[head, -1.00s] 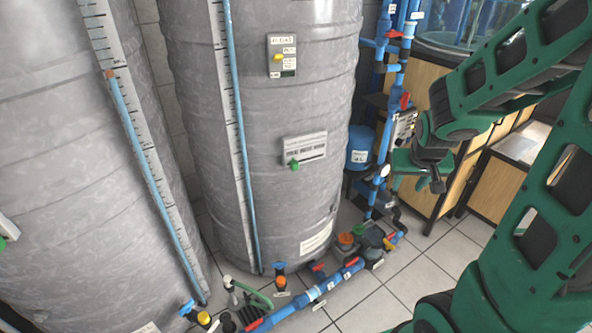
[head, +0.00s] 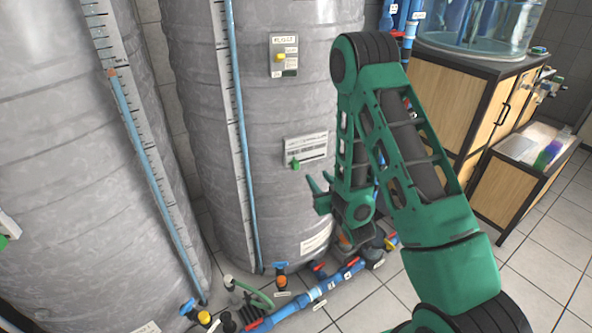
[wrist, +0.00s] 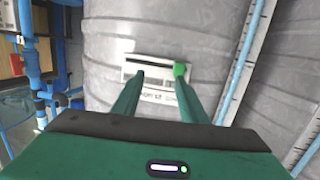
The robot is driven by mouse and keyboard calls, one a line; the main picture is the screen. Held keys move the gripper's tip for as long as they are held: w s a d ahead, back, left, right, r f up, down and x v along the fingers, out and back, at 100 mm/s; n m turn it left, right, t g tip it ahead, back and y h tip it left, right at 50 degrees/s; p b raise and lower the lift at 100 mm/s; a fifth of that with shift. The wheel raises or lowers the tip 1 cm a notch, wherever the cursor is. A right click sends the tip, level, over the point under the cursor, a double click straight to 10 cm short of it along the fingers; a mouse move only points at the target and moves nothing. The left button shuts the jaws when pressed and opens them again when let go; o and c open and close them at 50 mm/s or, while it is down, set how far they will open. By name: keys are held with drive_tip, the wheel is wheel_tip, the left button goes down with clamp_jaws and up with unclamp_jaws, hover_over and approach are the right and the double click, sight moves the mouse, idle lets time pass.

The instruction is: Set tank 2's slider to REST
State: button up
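The grey tank in the middle (head: 205,120) carries a pale panel (head: 312,146) with a green slider knob (head: 295,164) at its lower left end. No readable tank number or REST mark shows. My gripper (head: 320,180) is just below and right of this panel in the head view, its fingers apart and empty. In the wrist view the panel (wrist: 134,69) lies ahead between and beyond the fingertips of my gripper (wrist: 161,75). The green knob (wrist: 180,70) shows right at the right fingertip; whether they touch I cannot tell.
A second panel with a yellow knob (head: 281,57) sits higher on the same tank. A ruler strip with a blue tube (head: 240,140) runs down its left side. Blue pipes (head: 318,290) with valves cross the floor. Another grey tank (head: 50,170) stands left. Wooden cabinets (head: 460,105) stand right.

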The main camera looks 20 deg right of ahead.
sight(297, 167)
drive_tip(key=shift+n+t+y, duration=0.5)
drive_tip(key=shift+t+y, duration=0.1)
drive_tip(key=shift+y, duration=0.2)
drive_tip(key=w+a, duration=0.1)
drive_tip(key=w, duration=0.2)
drive_tip(key=w+a, duration=0.2)
drive_tip(key=w, duration=0.1)
drive_tip(key=w+a, duration=0.2)
drive_tip(key=w, duration=0.1)
drive_tip(key=shift+f, duration=0.35)
clamp_jaws()
